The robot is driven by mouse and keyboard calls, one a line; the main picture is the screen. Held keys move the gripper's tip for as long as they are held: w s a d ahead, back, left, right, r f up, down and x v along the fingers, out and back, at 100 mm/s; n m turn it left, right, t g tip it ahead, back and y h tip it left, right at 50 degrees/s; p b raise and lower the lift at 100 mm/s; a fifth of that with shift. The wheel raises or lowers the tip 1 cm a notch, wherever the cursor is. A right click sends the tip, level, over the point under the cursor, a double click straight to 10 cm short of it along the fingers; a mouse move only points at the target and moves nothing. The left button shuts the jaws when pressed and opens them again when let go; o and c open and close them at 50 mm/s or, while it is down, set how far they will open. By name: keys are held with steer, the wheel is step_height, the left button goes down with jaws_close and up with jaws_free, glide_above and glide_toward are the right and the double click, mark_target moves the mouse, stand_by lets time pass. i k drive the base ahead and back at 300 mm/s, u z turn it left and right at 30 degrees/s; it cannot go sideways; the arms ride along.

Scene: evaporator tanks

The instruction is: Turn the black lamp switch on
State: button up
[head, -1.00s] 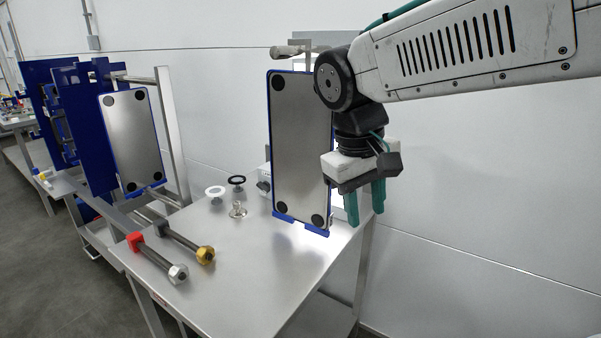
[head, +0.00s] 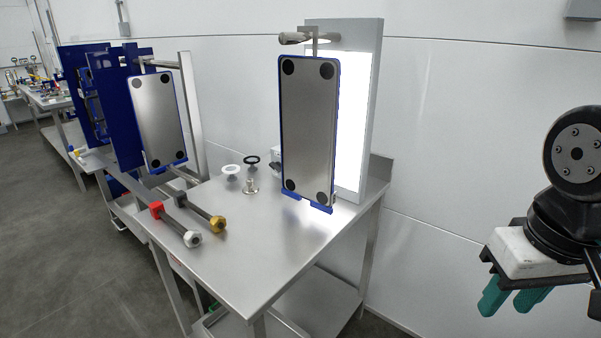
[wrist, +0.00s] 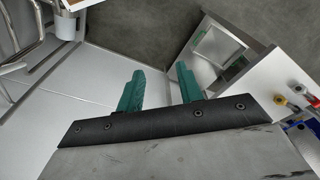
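The black lamp switch (head: 274,167) is a small dark knob on a grey box, partly hidden behind the left edge of a hanging plate. Its setting is too small to tell. The lamp panel (head: 351,125) stands upright behind that plate and glows bright white in a grey frame. My gripper (head: 505,308) is at the lower right, off the table's right side and far from the switch. Its two green fingers point down, apart, with nothing between them. They also show apart and empty in the wrist view (wrist: 158,82). The switch cannot be made out in the wrist view.
A blue-edged metal plate (head: 308,130) hangs before the lamp above the steel table (head: 262,245). A blue plate stack (head: 115,105) stands further left. The table's front right is clear.

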mark_target(276, 167)
steer(key=u, duration=0.1)
steer(key=k, duration=0.5)
steer(key=u, duration=0.35)
steer(key=i, duration=1.4)
